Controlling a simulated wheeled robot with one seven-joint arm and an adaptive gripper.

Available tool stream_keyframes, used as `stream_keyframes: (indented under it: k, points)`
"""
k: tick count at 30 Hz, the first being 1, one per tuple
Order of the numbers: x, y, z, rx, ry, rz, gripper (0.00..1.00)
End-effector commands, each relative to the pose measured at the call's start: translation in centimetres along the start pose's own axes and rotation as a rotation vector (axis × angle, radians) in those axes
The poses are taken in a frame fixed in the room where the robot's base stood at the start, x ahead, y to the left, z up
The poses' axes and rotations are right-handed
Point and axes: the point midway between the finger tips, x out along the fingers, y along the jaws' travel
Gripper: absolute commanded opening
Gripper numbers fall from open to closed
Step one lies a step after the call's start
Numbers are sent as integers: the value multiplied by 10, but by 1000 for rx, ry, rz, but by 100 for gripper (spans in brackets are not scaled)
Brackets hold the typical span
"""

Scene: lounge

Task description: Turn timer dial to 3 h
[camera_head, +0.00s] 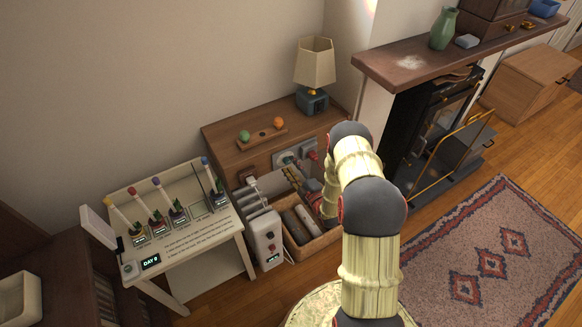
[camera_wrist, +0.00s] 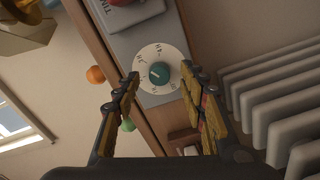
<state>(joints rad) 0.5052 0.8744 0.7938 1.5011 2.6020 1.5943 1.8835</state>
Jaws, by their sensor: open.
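The timer dial (camera_wrist: 159,73) shows in the wrist view as a teal knob with a pale pointer on a round white face with dark marks. The dial sits on a grey plate (camera_wrist: 142,40) with partly visible lettering. In the head view the dial (camera_head: 287,159) is on the front of a wooden cabinet. My gripper (camera_wrist: 160,72) is open, with one finger on each side of the dial face. I cannot tell whether the fingers touch it.
A white radiator (camera_head: 266,236) stands at the left below the cabinet, and its fins (camera_wrist: 290,100) fill the wrist view's right side. A log crate (camera_head: 318,245) sits beneath my gripper. A lamp (camera_head: 314,68) and two small balls stand on the cabinet top (camera_head: 228,131).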

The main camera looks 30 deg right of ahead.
Motion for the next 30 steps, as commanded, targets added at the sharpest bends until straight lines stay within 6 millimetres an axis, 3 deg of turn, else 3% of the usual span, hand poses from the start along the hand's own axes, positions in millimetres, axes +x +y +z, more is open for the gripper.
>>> stream_keyframes:
  k: [12, 18, 30]
  points:
    - [-77, 0, 2, 2, -6, -1, 42]
    - [-105, -1, 1, 3, -4, -2, 42]
    - [-116, 0, 0, 1, -1, 0, 42]
